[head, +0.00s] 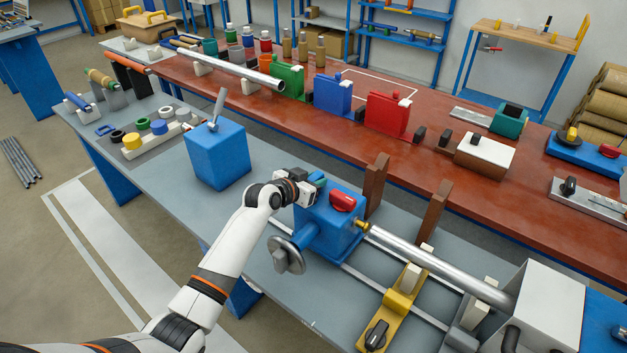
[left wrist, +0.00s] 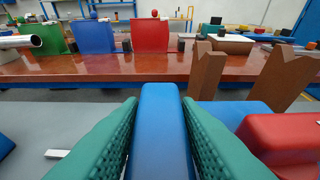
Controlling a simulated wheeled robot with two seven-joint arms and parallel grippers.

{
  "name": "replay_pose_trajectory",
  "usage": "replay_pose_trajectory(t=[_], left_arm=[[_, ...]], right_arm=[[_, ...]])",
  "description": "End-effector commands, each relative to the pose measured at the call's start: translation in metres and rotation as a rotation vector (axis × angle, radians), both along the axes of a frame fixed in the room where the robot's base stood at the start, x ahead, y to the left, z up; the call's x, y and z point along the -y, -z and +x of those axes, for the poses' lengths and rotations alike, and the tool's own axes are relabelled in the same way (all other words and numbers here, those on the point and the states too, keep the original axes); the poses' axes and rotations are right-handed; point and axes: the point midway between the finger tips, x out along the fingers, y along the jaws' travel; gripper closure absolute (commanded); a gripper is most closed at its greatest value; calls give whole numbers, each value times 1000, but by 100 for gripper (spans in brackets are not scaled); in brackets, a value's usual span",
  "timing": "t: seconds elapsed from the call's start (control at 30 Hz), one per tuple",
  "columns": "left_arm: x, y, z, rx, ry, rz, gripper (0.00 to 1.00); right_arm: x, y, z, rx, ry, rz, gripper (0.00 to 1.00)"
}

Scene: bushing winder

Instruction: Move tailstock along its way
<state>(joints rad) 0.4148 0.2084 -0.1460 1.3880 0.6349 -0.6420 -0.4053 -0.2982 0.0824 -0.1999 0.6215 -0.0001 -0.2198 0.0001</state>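The tailstock (head: 325,228) is a blue block with a red knob (head: 343,201) on top and a grey handwheel (head: 289,257) at its front. It sits on pale rails (head: 362,277) on the grey bench. A steel bar (head: 430,262) runs from its brass tip to a grey-white housing (head: 552,306) at right. My left gripper (head: 316,182) is at the tailstock's upper left. In the left wrist view its green fingers lie close along both sides of a blue upright bar (left wrist: 160,125), apparently closed on it. The red knob (left wrist: 285,140) shows at right. My right gripper is not in view.
Two brown notched posts (head: 375,185) stand just behind the tailstock. A yellow bracket (head: 399,303) crosses the rails to its right. A blue box (head: 216,157) with a grey lever stands to the left. The red-topped bench (head: 330,130) with coloured blocks lies behind.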

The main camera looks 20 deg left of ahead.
Motion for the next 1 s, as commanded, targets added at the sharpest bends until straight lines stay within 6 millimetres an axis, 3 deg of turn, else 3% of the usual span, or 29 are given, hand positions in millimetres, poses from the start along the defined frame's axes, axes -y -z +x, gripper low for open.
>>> replay_pose_trajectory(t=[0.03,0.17,0.47,0.57,1.0], left_arm=[[0,0,0,0,0,0,79],[0,0,0,0,0,0,100],[-8,2,2,1,-1,2,100],[-22,5,7,1,-3,4,100],[-116,6,42,5,-6,3,100]], right_arm=[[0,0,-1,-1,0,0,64],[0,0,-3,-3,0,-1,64],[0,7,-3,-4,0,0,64],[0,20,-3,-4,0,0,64],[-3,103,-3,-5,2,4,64]])
